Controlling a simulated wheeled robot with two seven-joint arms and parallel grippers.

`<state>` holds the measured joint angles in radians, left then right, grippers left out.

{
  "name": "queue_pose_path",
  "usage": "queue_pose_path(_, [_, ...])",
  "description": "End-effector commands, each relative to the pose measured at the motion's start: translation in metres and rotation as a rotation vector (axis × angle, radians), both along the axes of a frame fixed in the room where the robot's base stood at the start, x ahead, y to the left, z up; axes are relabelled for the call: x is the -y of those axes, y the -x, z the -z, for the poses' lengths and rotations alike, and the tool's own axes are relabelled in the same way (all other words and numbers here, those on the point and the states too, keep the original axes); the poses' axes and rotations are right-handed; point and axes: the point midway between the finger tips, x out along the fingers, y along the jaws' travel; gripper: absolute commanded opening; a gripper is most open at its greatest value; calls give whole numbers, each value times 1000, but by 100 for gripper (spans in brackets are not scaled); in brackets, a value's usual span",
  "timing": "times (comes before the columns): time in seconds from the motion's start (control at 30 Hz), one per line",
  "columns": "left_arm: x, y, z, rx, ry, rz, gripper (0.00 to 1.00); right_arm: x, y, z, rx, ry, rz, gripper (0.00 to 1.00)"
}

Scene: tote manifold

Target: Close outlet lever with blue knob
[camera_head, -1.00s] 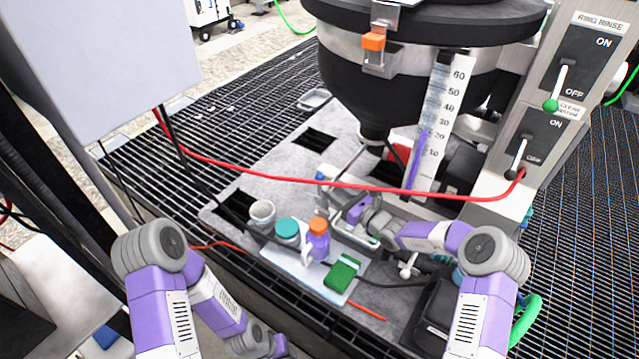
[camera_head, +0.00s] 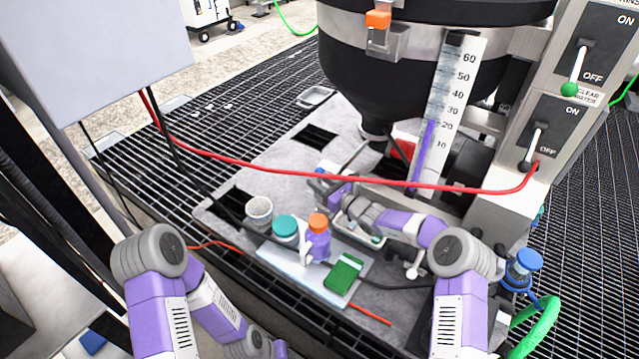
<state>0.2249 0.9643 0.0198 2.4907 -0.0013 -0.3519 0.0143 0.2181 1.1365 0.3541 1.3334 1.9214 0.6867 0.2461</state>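My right gripper (camera_head: 335,188) is at the middle of the view, under the tank's outlet, with its fingers among small metal parts. Whether its fingers are open or shut is too small to tell. A tiny blue spot beside the fingertips may be the lever's blue knob (camera_head: 321,170); the lever itself is mostly hidden by the gripper and fittings. The black tank (camera_head: 375,85) with its outlet neck stands just behind. My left arm comes in at lower left, and its gripper is below the picture's edge.
A pale tray (camera_head: 285,264) holds a teal-lidded jar (camera_head: 286,229), a purple bottle with orange cap (camera_head: 317,240) and a green sponge (camera_head: 343,274). A white cup (camera_head: 259,211) stands beside it. A red hose (camera_head: 400,183) crosses above my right gripper. A blue-capped container (camera_head: 526,262) is at right.

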Motion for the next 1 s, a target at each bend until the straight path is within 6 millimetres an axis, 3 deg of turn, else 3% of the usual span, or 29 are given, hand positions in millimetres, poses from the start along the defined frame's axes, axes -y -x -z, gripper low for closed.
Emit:
queue_pose_path(0.27, [0, 0, 0, 0, 0, 0, 37, -1, -1, -1, 0, 0, 0, 37])
queue_pose_path(0.53, [0, 0, 0, 0, 0, 0, 37, -1, -1, 0, 0, 0, 0, 0])
queue_pose_path(0.87, [0, 0, -1, 0, 0, 0, 37, 1, -2, -1, -1, 3, 3, 0])
queue_pose_path(1.0, [0, 0, -6, 0, 0, 0, 37, 11, -8, -2, -14, 23, 19, 0])
